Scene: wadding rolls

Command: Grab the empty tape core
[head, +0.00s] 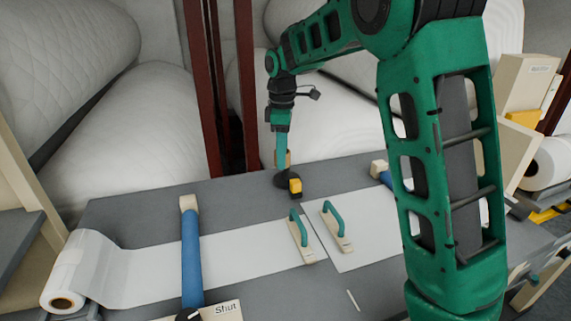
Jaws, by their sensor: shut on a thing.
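My gripper (281,148) points down at the back of the grey table and is small in the head view. It is shut on a small tan piece (284,159), which looks like the empty tape core. The fingers hide part of it. Just below is a black and yellow tape dispenser (294,187) standing on the table. I cannot tell whether the core touches the dispenser or hangs just above it.
A white sheet from a roll (62,303) runs across the grey table (140,205). Two teal-handled blocks (301,242) (336,226) rest on the sheets. A blue bar (192,258) crosses the left part. Large wadding rolls (120,125) and dark red posts (246,80) stand behind.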

